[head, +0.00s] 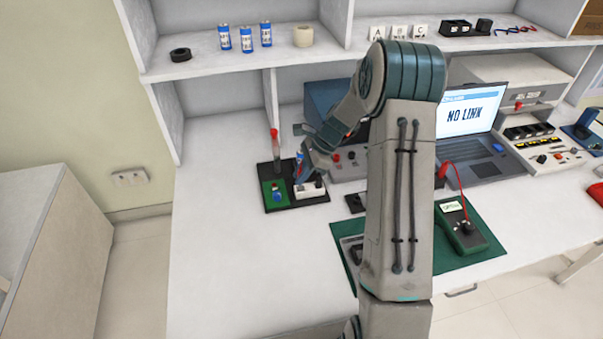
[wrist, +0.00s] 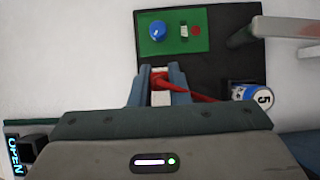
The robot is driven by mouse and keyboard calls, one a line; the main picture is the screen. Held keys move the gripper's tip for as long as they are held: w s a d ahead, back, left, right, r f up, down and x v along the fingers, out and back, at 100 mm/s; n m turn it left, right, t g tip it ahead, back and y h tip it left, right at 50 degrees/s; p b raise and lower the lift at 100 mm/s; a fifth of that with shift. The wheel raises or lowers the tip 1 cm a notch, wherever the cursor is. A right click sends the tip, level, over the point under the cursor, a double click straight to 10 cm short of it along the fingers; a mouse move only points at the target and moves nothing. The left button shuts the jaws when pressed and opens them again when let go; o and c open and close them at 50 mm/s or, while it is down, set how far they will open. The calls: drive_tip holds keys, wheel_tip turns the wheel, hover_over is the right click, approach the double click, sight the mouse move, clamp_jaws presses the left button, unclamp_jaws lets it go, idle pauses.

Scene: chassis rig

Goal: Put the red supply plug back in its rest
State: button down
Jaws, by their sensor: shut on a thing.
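My gripper (wrist: 159,86) is shut on the red plug (wrist: 159,78), which sits between the two fingertips with a red lead running off to the right. In the head view my gripper (head: 309,172) is low over the black tray (head: 284,207), at its right part, and the plug is hidden or too small to make out. In the wrist view the fingertips are just below the green board on the black tray (wrist: 222,70). I cannot tell whether the plug touches anything, and I cannot make out the rest for certain.
The green board (head: 266,187) carries a blue part. A red-topped post (head: 274,148) stands behind it. A blue-white cell marked 5 (wrist: 250,92) is right of the fingers. A white block (head: 310,191) is beside my gripper. The bench left of the tray is clear.

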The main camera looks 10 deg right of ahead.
drive_tip(key=shift+f+b, duration=0.95)
drive_tip(key=shift+f, duration=0.6)
drive_tip(key=c, duration=1.3)
unclamp_jaws()
drive_tip(key=v, duration=1.3)
drive_tip(key=shift+d+r, duration=0.25)
drive_tip(key=shift+r, duration=0.1)
drive_tip(key=s+a+r+n+h, duration=0.2)
drive_tip(key=s+a+r+n, duration=0.15)
drive_tip(key=s, duration=0.25)
drive_tip(key=s+a+r+n+h, duration=0.1)
drive_tip(key=s+a+r+n, duration=0.1)
drive_tip(key=s+r+n, duration=0.4)
drive_tip(key=s+a+n+t+h, duration=0.1)
drive_tip(key=s+n, duration=0.3)
drive_tip(key=s, duration=0.3)
drive_tip(key=s+a+f+n+t+h, duration=0.1)
drive_tip(key=s+n, duration=0.3)
drive_tip(key=s, duration=0.4)
drive_tip(key=shift+s+f+t+h, duration=0.2)
drive_tip(key=shift+f+t+h, duration=0.15)
drive_tip(key=shift+h, duration=0.25)
